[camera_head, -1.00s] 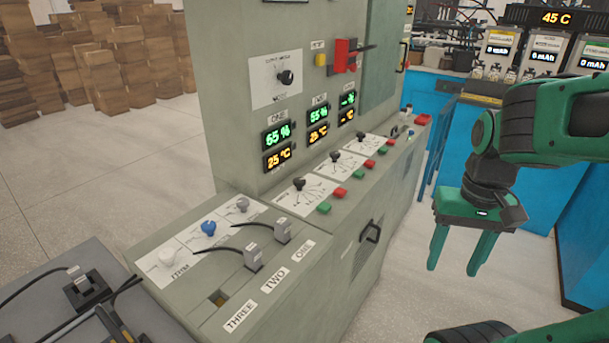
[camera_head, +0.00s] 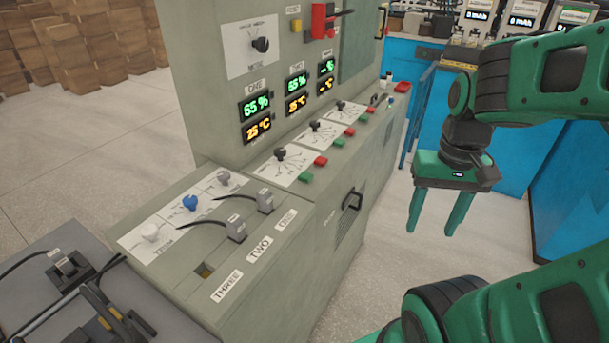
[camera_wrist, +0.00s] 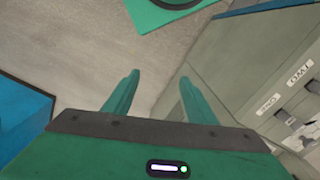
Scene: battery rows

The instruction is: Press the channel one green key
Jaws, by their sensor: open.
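The grey-green control cabinet has a sloped panel (camera_head: 225,165) with a row of black knobs, each with a red and a green key. The nearest green key (camera_head: 305,177), at the channel with the first knob (camera_head: 281,154), lies below the display marked ONE (camera_head: 256,107). Its red key (camera_head: 320,160) is just beyond it. My gripper (camera_head: 431,232) is open and empty, pointing down in the air to the right of the cabinet, apart from the keys. In the wrist view its two fingers (camera_wrist: 159,78) are spread over bare floor; the keys are not seen there.
Two more green keys, one of them the middle one (camera_head: 338,143), sit farther along the panel. A black handle (camera_head: 352,199) sticks out of the cabinet front. Grey plugs with cables (camera_head: 236,228) stand at the near end. A blue bench (camera_head: 510,160) is behind my arm. The floor between is clear.

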